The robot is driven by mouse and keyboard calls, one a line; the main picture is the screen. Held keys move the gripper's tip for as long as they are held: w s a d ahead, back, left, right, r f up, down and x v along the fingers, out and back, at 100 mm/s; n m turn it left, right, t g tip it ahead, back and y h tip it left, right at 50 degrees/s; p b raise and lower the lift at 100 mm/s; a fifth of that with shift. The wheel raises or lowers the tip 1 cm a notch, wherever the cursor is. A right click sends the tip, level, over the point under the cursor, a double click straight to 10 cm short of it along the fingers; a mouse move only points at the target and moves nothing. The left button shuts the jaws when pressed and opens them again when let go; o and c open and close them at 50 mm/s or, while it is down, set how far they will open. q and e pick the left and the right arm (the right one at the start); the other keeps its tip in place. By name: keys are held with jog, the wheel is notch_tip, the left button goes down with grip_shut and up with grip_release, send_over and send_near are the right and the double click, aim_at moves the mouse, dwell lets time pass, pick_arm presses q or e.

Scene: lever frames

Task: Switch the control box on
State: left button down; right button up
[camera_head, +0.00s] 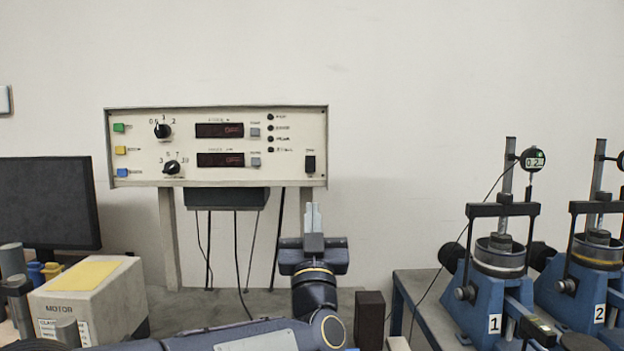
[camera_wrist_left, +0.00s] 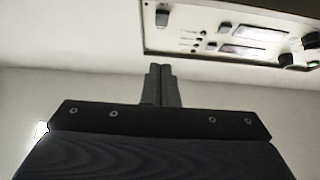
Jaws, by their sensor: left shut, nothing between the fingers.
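The control box (camera_head: 217,181) is a cream panel on posts against the back wall, with two dark displays, two black knobs, coloured buttons on its left and a black rocker switch (camera_head: 309,164) at its lower right. In the left wrist view the panel (camera_wrist_left: 185,42) shows at the upper right, with the switch (camera_wrist_left: 162,18) near its left end. My left gripper (camera_head: 313,218) is shut and empty, pointing up below the switch and apart from it. Its closed fingers also show in the wrist view (camera_wrist_left: 160,84). My right gripper is in neither view.
A dark monitor (camera_head: 48,203) and a motor box (camera_head: 88,297) stand at the left. Cables hang below the control box. Blue test devices (camera_head: 492,285) with gauges stand on a table at the right. The wall area between the panel and the devices is clear.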

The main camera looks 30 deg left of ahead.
aim_at(310, 168)
pick_arm(q)
jog(key=p+x, duration=0.1)
jog(key=x, duration=0.2)
jog(key=f+p+x, duration=0.1)
jog(key=x, duration=0.3)
jog(key=w+p+x, duration=0.1)
jog(key=x, duration=0.3)
jog(key=shift+w+a+f+p, duration=0.25)
jog(key=shift+a+p, duration=0.1)
jog(key=shift+a, duration=0.1)
jog(key=shift+w+a, duration=0.2)
jog(key=shift+w, duration=0.15)
jog(key=shift+f, duration=0.1)
jog(key=shift+w+a+f+b, duration=0.2)
jog(key=shift+f+b, duration=0.25)
jog(key=shift+b, duration=0.7)
jog(key=shift+r+p, duration=0.3)
jog(key=shift+r, duration=0.05)
